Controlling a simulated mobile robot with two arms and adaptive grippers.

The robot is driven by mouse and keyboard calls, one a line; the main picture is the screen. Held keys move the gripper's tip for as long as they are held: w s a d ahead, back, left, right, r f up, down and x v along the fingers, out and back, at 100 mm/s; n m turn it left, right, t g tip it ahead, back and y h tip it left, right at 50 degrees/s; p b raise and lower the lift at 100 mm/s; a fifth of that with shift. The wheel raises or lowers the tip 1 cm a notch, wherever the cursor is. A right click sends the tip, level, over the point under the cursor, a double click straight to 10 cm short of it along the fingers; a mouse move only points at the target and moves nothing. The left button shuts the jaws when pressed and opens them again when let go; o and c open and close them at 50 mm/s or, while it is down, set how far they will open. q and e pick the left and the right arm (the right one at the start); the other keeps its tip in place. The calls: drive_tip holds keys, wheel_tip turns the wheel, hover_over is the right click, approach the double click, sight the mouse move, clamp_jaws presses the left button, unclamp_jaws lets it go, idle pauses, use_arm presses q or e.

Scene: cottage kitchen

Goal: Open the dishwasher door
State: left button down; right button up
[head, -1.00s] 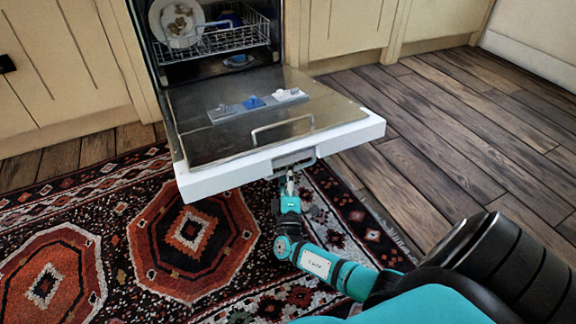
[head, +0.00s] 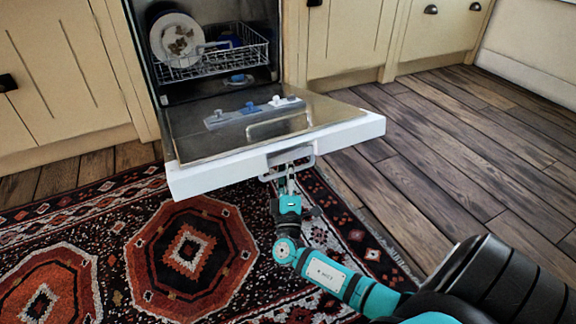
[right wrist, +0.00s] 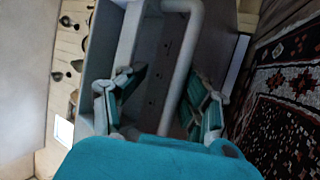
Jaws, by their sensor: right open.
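The dishwasher door (head: 350,133) is folded far down, its inner panel facing up and its white front edge towards me. The dishwasher's inside is exposed behind it. A grey bar handle (head: 305,164) sticks out below the front edge. My right gripper (head: 287,182) is at this handle, reaching up from below. In the right wrist view, its two fingers (right wrist: 162,88) are open, with the handle bar (right wrist: 180,75) running between them. I cannot tell whether either finger touches the bar. My left gripper is in neither view.
A wire rack (head: 225,62) holding a soiled plate (head: 176,39) is inside the dishwasher. Cream cabinets (head: 50,70) stand on both sides. A patterned rug (head: 190,250) lies below the door, and bare wooden floor (head: 460,140) is clear to the right.

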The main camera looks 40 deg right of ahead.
drive_tip(key=shift+s+r, duration=0.1)
drive_tip(key=shift+r, duration=1.05)
drive_tip(key=shift+f, duration=0.15)
